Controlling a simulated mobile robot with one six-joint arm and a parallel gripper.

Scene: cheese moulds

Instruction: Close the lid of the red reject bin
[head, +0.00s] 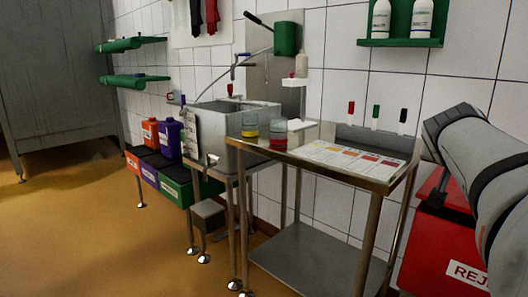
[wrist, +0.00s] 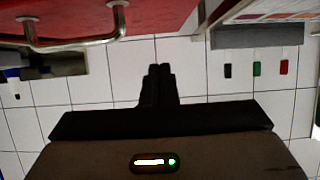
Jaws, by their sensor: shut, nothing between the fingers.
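The red reject bin (head: 440,247) stands at the right edge of the head view, right of the steel table. Its white label is cut off, and my arm covers much of its top. In the wrist view, which looks upside down, a red panel (wrist: 72,14) with a curved metal handle (wrist: 78,44) fills the upper left; it looks like the bin's lid. The lid's angle is not clear. My gripper (wrist: 158,70) is shut and empty, to the right of the handle in that picture. Whether it touches the lid cannot be told.
The steel table (head: 338,171) left of the bin carries a chart (head: 350,158) and small cups. Markers (head: 376,117) hang on the tiled wall behind. A sink (head: 225,125) and a row of labelled bins (head: 175,190) stand further left. The ochre floor in front is clear.

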